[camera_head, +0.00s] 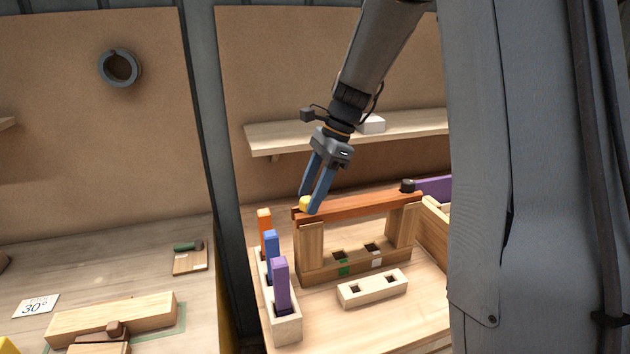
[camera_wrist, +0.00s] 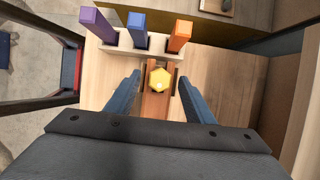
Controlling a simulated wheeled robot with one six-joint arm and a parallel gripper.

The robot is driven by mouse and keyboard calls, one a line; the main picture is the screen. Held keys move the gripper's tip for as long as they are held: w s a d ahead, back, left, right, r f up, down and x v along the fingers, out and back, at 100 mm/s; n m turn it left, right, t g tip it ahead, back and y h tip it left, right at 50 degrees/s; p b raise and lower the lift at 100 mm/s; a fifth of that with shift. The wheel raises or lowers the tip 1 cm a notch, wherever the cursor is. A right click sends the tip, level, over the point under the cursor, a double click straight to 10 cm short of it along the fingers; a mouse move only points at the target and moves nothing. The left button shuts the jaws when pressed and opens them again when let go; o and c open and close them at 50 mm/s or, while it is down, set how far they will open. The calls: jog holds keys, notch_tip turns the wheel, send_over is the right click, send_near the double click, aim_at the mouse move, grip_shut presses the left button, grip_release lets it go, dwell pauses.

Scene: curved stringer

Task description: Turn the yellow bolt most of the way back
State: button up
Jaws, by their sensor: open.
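The yellow bolt (camera_head: 306,204) sits at the left end of the reddish-brown wooden beam (camera_head: 355,204), which rests across upright wooden blocks. In the wrist view the yellow bolt (camera_wrist: 160,80) shows its six-sided head from above, centred between my fingers. My gripper (camera_head: 311,203) points down at the bolt from above. In the wrist view my gripper (camera_wrist: 160,85) has its blue fingers apart, one on each side of the bolt, with a gap on both sides. A dark bolt or knob (camera_head: 407,186) stands at the beam's right end.
A pale rack holding orange (camera_head: 265,232), blue (camera_head: 272,254) and purple (camera_head: 281,285) blocks stands close to the left of the beam. A pale block with two square holes (camera_head: 372,289) lies in front. A shelf (camera_head: 290,137) is on the wall behind.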

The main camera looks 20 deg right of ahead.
jog(key=shift+f, duration=0.1)
grip_shut()
jog(key=n+p, duration=0.1)
jog(key=n, duration=0.1)
jog(key=n+g+p, duration=0.1)
jog(key=n, duration=0.1)
jog(key=n+g+p, duration=0.1)
jog(key=n, duration=0.1)
jog(key=shift+w+a+r+h, duration=0.15)
jog(key=shift+a+r+h, duration=0.05)
jog(key=shift+r+h, duration=0.1)
jog(key=shift+f+n+g, duration=0.1)
jog(key=shift+n+g, duration=0.4)
jog(key=shift+n, duration=0.5)
jog(key=n+h+p, duration=0.1)
jog(key=n, duration=0.2)
jog(key=shift+w+a+g+p, duration=0.15)
jog(key=shift+g+p, duration=0.15)
jog(key=shift+g, duration=0.1)
jog(key=n+h, duration=0.1)
jog(key=n, duration=0.1)
jog(key=n+h+p, duration=0.1)
jog(key=n, duration=0.2)
jog(key=shift+r+g, duration=0.2)
jog(key=shift+g, duration=0.2)
